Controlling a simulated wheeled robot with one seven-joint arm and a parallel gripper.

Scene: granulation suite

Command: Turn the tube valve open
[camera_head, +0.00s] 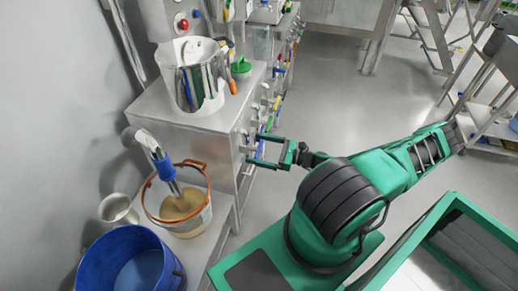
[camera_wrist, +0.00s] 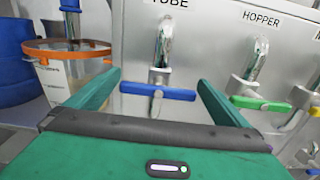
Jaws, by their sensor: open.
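The tube valve (camera_wrist: 158,78) sits on the grey cabinet front under a label reading TUBE in the wrist view. Its blue handle (camera_wrist: 157,91) lies roughly level, crosswise to the pipe. In the head view a blue handle (camera_head: 260,149) shows between my fingers. My gripper (camera_wrist: 160,84) is open, one finger on each side of the blue handle in the picture. The handle is in front of the palm, and no finger visibly touches it. In the head view my gripper (camera_head: 259,152) is at the cabinet's side.
A HOPPER valve with a green handle (camera_wrist: 259,104) is close to the right of my right finger. A bucket with an orange rim (camera_head: 180,205) and a blue tub (camera_head: 130,264) stand left of my arm. Open floor (camera_head: 330,105) lies beyond my gripper.

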